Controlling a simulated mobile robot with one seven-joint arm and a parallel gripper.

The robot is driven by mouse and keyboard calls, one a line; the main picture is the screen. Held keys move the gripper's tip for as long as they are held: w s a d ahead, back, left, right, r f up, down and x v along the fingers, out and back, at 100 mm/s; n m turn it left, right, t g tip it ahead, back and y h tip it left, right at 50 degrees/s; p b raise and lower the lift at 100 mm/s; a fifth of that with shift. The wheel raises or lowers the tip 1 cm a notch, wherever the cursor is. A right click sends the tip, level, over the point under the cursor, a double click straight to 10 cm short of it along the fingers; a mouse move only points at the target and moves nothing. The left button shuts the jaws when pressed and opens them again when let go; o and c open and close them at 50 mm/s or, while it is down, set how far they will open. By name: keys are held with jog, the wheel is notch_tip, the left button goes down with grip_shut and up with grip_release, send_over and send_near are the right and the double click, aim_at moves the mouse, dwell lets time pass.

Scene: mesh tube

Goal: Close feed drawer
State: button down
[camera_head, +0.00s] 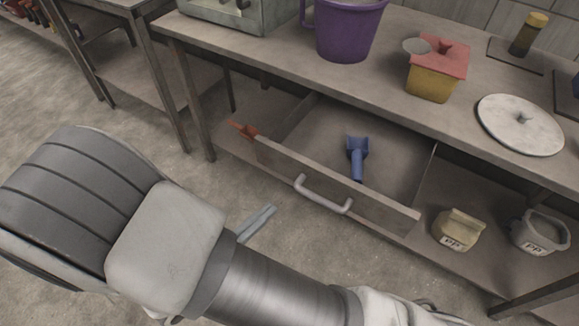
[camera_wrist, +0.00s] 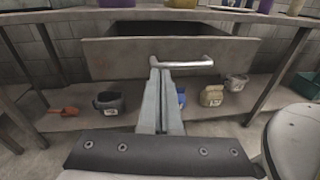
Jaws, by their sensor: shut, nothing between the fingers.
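The feed drawer (camera_head: 330,189) under the bench top is pulled out, with a pale bar handle (camera_head: 323,195) on its front panel. A blue scoop (camera_head: 357,157) lies inside it. In the wrist view I see the drawer front (camera_wrist: 115,57) and its handle (camera_wrist: 185,64) straight ahead. My gripper (camera_head: 268,211) is shut and empty, in front of the drawer and to the left of the handle in the head view. In the wrist view the fingertips (camera_wrist: 160,73) overlap the handle's left end. The head view shows a gap between them.
On the bench stand a purple bucket (camera_head: 346,29), a yellow box with a red top (camera_head: 437,72) and a round lid (camera_head: 520,124). The lower shelf holds a beige bag (camera_head: 458,231), a grey container (camera_head: 539,234) and an orange scoop (camera_head: 243,130). Floor in front is clear.

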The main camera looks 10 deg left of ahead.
aim_at(296, 170)
notch_tip(296, 170, down, 3)
jog(key=s+a+n+t+y, duration=0.2)
jog(key=n, duration=0.1)
jog(key=b+x, duration=0.4)
jog(key=x, duration=0.9)
jog(key=shift+w, duration=0.45)
jog(key=shift+w+r, duration=0.1)
jog(key=shift+w+d, duration=0.2)
jog(key=shift+w, duration=0.25)
jog(key=p+x, duration=0.2)
jog(key=x, duration=1.9)
jog(key=shift+d, duration=0.15)
jog(key=shift+w+d, duration=0.2)
jog(key=shift+w, duration=0.45)
jog(key=shift+w+d, duration=0.1)
